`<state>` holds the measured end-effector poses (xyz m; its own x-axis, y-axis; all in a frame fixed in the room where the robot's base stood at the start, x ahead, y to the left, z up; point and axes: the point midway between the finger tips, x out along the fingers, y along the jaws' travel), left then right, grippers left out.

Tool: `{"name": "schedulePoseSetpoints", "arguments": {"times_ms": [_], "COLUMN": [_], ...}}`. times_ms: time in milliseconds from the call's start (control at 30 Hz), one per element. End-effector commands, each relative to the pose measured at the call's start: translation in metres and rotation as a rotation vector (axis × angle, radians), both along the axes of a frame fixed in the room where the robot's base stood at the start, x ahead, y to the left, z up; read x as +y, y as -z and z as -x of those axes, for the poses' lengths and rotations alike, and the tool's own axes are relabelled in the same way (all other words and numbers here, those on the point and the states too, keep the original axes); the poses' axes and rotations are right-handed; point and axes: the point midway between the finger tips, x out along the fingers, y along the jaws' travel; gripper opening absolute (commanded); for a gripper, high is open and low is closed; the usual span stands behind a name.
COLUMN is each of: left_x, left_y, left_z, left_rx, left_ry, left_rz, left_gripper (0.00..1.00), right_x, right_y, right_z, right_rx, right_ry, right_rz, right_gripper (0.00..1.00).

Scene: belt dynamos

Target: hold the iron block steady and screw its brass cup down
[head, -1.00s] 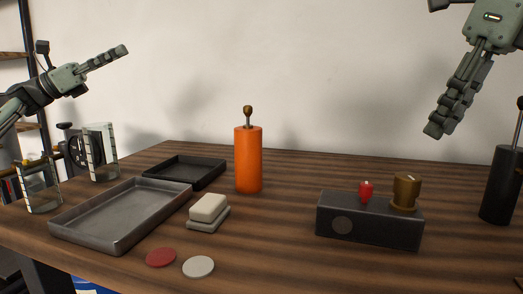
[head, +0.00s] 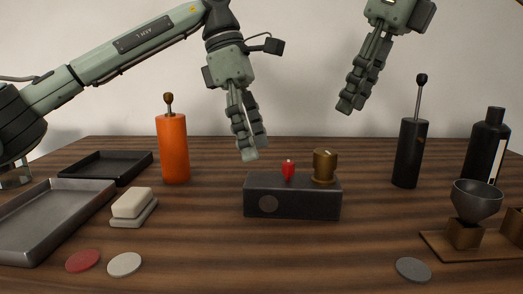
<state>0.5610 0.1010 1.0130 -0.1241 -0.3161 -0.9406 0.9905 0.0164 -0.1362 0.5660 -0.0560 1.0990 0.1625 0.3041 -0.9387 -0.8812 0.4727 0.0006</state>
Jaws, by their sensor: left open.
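The iron block (head: 292,207) is a dark grey box on the table in the middle of the head view, with a round grey mark on its front. The brass cup (head: 324,168) stands upright on its top, towards the right end. A small red knob (head: 288,170) is on top left of the cup. My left gripper (head: 249,156) is open and empty, pointing down above the block's left end, apart from it. My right gripper (head: 345,108) hangs higher, above and to the right of the cup. It holds nothing visible, and its finger gap is hidden by the viewing angle.
An orange cylinder (head: 173,148), a soap-like block on a dish (head: 133,203) and metal trays (head: 40,222) stand left. A black cylinder with a rod (head: 411,153), a dark bottle (head: 485,145) and a funnel on a stand (head: 477,202) stand right. The table before the block is clear.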

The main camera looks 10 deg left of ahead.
Motion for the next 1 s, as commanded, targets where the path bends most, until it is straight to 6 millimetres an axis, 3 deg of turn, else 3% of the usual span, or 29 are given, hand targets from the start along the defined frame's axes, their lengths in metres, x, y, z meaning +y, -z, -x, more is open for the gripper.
{"name": "schedulePoseSetpoints", "arguments": {"times_ms": [100,267,700,1000], "left_x": [-0.008,-0.009,-0.008,-0.008], "left_y": [0.013,0.021,0.081,0.097], "left_z": [-0.007,-0.014,-0.015,-0.015], "left_rx": [-0.067,-0.115,-0.12,-0.121], "left_ry": [-0.022,-0.047,-0.049,-0.049], "left_rz": [-0.21,-0.322,-0.33,-0.329], "left_gripper": [0.84,0.84,0.84,0.84], "right_x": [0.0,0.0,0.0,0.0], "right_y": [0.0,0.0,0.0,0.0], "right_z": [0.0,0.0,0.0,0.0], "right_rx": [0.0,0.0,0.0,0.0], "right_ry": [0.0,0.0,0.0,0.0], "right_rz": [0.0,0.0,0.0,0.0], "right_gripper": [0.34,0.34,0.34,0.34]}}
